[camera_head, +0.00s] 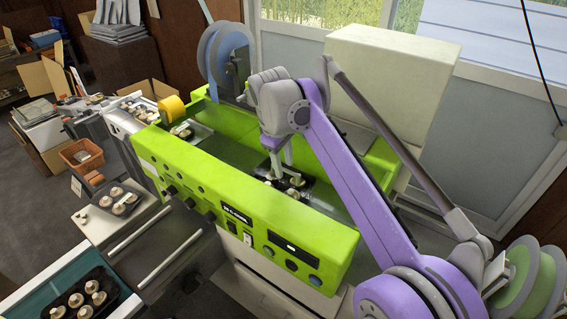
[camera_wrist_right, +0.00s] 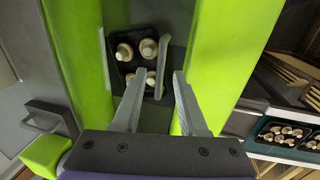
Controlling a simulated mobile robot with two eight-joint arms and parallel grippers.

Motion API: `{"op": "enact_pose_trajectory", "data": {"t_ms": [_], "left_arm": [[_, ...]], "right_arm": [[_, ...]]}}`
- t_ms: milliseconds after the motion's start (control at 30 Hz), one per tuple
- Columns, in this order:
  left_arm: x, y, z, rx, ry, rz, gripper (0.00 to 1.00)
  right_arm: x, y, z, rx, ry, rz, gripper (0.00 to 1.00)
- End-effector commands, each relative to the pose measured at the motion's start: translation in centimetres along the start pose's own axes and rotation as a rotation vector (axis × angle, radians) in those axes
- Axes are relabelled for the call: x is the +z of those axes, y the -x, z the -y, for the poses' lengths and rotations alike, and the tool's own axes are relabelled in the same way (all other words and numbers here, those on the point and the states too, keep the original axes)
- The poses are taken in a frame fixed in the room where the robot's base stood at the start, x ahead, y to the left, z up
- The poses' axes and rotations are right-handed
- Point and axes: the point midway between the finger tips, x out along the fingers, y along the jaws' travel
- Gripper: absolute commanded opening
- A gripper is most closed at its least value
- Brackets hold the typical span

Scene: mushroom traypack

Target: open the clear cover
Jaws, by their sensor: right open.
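The green machine (camera_head: 240,190) has a long open-looking channel along its top. I cannot make out the clear cover with certainty in either view. My right gripper (camera_head: 285,170) reaches down into the channel from above, over a dark tray of mushrooms (camera_head: 290,190). The black tray (camera_wrist_right: 118,78) lies just beyond the fingertips there, partly hidden by the left finger. My left gripper is not in view.
A blue-grey film reel (camera_head: 226,58) stands behind the machine, and a yellow roller (camera_head: 172,108) is at its left end. Another mushroom tray (camera_head: 120,200) sits left of the machine. A tray lies on the teal-edged surface (camera_head: 40,285) at lower left. A cream box (camera_head: 390,80) stands behind.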

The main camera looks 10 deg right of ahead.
Motion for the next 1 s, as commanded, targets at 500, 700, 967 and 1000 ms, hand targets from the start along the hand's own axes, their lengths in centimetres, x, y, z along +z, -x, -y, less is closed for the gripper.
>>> {"op": "enact_pose_trajectory", "data": {"t_ms": [500,700,967,1000], "left_arm": [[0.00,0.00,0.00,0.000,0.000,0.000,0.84],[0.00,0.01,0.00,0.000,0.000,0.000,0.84],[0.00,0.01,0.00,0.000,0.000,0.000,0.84],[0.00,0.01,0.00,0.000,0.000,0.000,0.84]], "right_arm": [[0.01,0.04,0.00,0.000,0.000,0.000,0.00],[0.01,0.04,-0.01,0.000,0.000,0.000,0.00],[0.01,0.04,-0.01,0.000,0.000,0.000,0.00],[0.01,0.05,-0.01,0.000,0.000,0.000,0.00]]}}
